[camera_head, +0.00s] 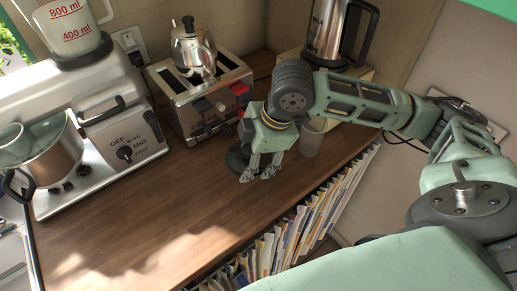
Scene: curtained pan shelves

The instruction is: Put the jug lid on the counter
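A dark round piece (236,160), which looks like the jug lid, appears to lie on the wooden counter (180,215). My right gripper (258,176) points down just to the right of it and partly covers it. Its fingertips are apart, low over the counter, with nothing visible between them. I cannot tell whether a finger touches the dark piece. A clear jug with red ml marks (72,28) stands on the silver mixer at the top left. My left gripper is not in view.
A toaster (180,105) with a small steel kettle (193,48) on top stands behind. A glass (311,138) is close to my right gripper. A steel pot (325,30) stands at the back. Files (290,240) line the front edge. The counter's left front is clear.

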